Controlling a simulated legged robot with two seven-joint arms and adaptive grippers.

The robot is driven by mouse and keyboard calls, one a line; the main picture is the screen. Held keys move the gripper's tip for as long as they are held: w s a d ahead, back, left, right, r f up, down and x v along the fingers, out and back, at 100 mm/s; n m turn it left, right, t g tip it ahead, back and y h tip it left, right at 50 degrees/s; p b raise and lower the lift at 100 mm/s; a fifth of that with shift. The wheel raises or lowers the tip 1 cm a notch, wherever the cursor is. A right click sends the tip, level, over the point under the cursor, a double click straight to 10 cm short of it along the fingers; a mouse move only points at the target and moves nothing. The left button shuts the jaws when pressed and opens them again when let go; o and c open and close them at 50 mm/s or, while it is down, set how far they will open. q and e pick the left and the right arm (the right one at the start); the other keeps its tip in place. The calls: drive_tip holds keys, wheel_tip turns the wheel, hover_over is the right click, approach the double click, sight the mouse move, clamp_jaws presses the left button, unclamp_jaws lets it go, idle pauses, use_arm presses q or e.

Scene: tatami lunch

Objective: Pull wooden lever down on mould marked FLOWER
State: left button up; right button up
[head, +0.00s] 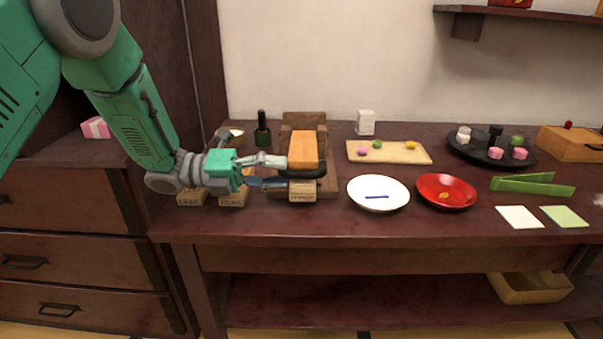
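A wooden mould (302,191) with a small label stands at the front left of the table, and the label is too small to read surely. An orange-brown wooden piece (304,146), perhaps its lever, rises above it in front of a darker wooden back (303,119). My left gripper (291,171) reaches in from the left, its dark fingertip across the lower front of this piece. Whether it touches or grips it I cannot tell. Two more labelled wooden blocks (191,198) (236,198) sit under and beside my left wrist. My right gripper is out of view.
A white plate (365,202) and a red dish (460,203) stand right of the mould. Behind are a dark bottle (263,138), a white stack (366,122) and a wooden board (414,157). A dark tray (467,160) and green tongs (531,189) lie farther right.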

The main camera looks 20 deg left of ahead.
use_arm(q)
drive_tip(key=v, duration=0.5)
drive_tip(key=shift+s+a, duration=0.15)
drive_tip(key=shift+a, duration=0.05)
